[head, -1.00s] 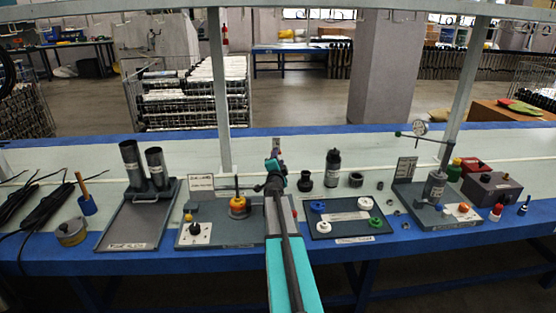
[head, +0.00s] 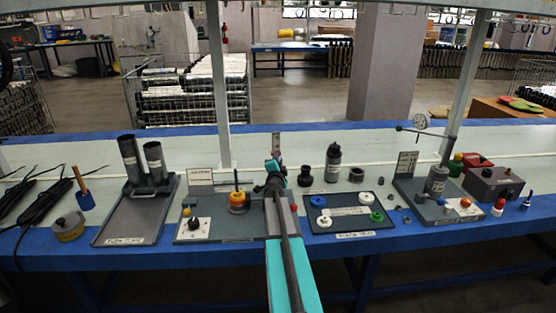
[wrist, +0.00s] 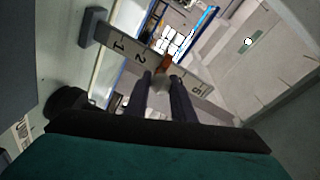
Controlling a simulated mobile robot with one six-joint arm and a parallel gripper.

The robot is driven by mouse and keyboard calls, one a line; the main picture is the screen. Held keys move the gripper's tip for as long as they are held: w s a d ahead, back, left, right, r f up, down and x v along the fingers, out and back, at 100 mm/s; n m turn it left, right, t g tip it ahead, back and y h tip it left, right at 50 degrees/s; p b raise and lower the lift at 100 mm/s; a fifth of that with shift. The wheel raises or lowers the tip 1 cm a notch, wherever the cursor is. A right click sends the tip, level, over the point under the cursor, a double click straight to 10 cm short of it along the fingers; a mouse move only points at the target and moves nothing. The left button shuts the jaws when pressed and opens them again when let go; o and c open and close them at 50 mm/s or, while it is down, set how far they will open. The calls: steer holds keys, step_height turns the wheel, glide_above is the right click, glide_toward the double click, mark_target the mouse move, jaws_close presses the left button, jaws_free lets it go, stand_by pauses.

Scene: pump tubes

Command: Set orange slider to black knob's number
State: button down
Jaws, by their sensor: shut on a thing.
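My gripper (wrist: 161,79) is shut on the slider, one dark finger on each side. In the head view the top of the scale strip (head: 277,140) shows just beyond my gripper (head: 275,162); the arm hides the slider there. The black knob (head: 193,223) sits on a white dial plate (head: 203,231) at the left front of the same grey board; its number is too small to read.
A yellow-and-orange part (head: 238,198) stands on the board just left of my arm. A dark tray (head: 318,222) with blue, white and green caps lies to the right. Two dark tubes (head: 154,162) stand on a grey tray to the left. Black bottles and rings stand behind the dark tray.

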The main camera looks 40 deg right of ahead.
steer(key=shift+f, duration=0.45)
steer(key=c, duration=1.5)
jaws_free()
steer(key=shift+s, duration=0.1)
steer(key=shift+v, duration=6.8)
steer(key=shift+r, duration=0.1)
